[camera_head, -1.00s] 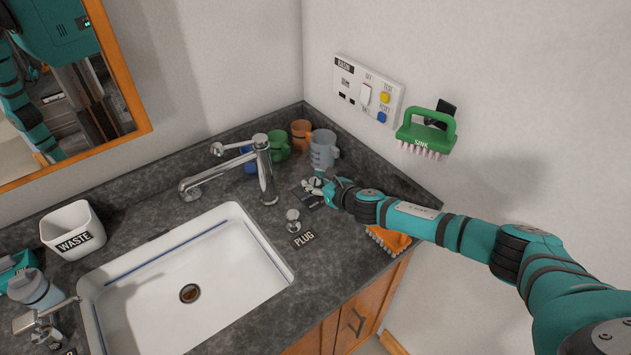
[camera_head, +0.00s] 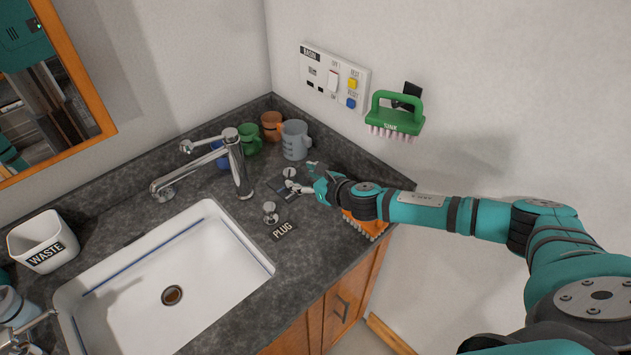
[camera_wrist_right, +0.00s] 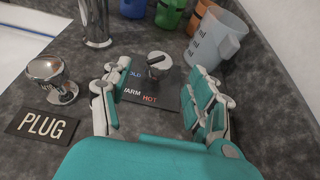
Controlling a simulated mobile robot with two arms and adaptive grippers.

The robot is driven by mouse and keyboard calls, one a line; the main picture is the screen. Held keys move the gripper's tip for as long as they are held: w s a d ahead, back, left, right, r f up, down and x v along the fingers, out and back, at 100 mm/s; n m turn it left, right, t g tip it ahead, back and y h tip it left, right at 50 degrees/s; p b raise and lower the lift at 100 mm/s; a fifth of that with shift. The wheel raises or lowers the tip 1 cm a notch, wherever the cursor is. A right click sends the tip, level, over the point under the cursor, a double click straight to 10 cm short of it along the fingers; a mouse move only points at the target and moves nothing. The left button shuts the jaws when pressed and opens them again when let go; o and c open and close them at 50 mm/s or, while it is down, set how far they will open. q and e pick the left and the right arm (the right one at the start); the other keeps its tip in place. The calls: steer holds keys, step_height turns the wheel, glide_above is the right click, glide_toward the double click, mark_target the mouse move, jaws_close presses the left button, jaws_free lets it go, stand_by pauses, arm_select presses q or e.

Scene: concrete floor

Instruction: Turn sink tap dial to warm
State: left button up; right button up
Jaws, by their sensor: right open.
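The tap dial (camera_wrist_right: 158,62) is a round metal knob with a dark pointer, on a dark plate (camera_wrist_right: 142,97) lettered in blue, white "WARM" partly hidden, and red "HOT". In the head view the dial (camera_head: 289,172) sits on the counter right of the chrome tap (camera_head: 238,165). My right gripper (camera_wrist_right: 160,90) is open, its fingers on either side of the dial and plate in the wrist view, apart from the knob. In the head view my right gripper (camera_head: 303,184) is just beside the dial. The pointer's exact setting is hard to read. My left gripper is not in view.
A chrome plug knob (camera_head: 270,212) with a PLUG label (camera_head: 284,231) stands near the white sink (camera_head: 215,270). A green brush (camera_head: 396,118) hangs on the wall. An orange item lies under my right arm.

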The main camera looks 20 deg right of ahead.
steer(key=v, duration=0.5)
steer(key=shift+s+r, duration=0.2)
steer(key=shift+s, duration=0.05)
steer(key=shift+f, duration=0.1)
